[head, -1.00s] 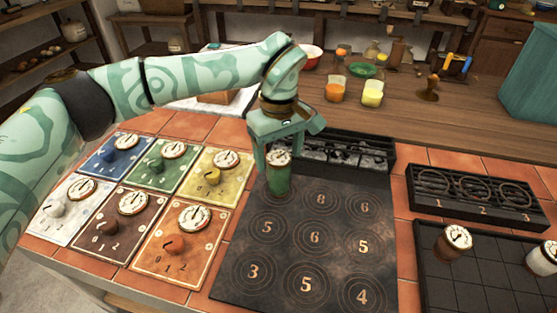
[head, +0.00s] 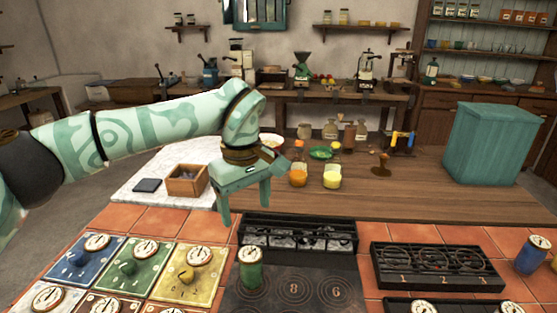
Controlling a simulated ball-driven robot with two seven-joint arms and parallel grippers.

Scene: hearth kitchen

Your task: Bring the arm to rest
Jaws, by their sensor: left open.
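My left arm (head: 150,133) reaches in from the left across the upper middle of the head view. My left gripper (head: 245,209) points down, open and empty, above the back edge of the dark numbered plate (head: 330,300). A green canister with a dial on its lid (head: 250,275) stands upright on that plate, below and apart from the fingers. My right gripper is not in view.
Dial cards (head: 145,268) lie at left. A black grate box (head: 297,236) stands behind the plate, below the gripper. A black numbered rack (head: 435,267) and a blue canister (head: 531,256) are at right. Bottles (head: 332,176) and a teal box (head: 492,143) stand behind.

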